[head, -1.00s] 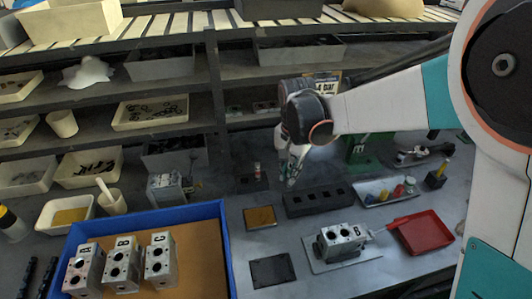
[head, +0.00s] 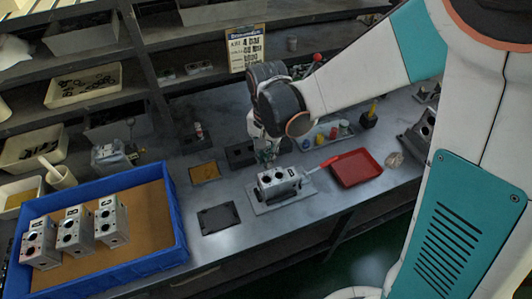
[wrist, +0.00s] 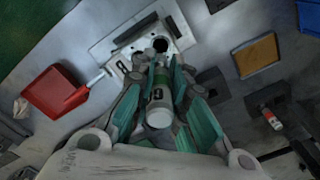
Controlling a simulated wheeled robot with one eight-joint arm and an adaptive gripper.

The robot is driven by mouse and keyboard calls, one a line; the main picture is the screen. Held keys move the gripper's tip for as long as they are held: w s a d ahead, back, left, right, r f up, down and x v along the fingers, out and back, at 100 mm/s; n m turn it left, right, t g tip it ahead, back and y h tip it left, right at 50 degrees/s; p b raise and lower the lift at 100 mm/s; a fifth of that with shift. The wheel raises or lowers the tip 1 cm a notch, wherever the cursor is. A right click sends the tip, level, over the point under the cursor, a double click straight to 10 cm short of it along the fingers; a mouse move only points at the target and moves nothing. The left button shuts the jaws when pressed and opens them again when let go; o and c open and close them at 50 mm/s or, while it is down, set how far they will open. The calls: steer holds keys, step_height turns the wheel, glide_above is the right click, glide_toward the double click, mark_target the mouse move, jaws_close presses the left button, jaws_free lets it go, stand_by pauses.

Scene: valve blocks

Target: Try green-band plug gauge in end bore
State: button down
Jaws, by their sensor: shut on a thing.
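My gripper (wrist: 160,92) is shut on the green-band plug gauge (wrist: 160,108), a pale grey cylinder with a green band and a dark mark. The valve block (wrist: 125,48) is a light grey metal block with dark round bores, on a grey plate. In the wrist view the gauge's far end points at the block, just short of the dark end bore (wrist: 160,45); I cannot tell the height between them. In the head view my gripper (head: 268,152) is just above and behind the block (head: 280,182), and the gauge is not clear there.
A red tray (head: 355,168) stands right of the block. A blue crate (head: 180,215) at left holds blocks A, B and C. A dark pad (head: 217,219) and a tan pad (head: 205,172) lie left of the block.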

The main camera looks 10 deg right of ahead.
steer(key=shift+f, duration=0.1)
steer(key=shift+f+b, duration=2.1)
steer(key=shift+f, duration=0.3)
steer(key=shift+f+b, duration=1.7)
steer(key=shift+f, duration=0.2)
steer(key=shift+r, duration=0.15)
stand_by(1.0)
steer(key=shift+r+p, duration=2.55)
steer(key=shift+r, duration=0.95)
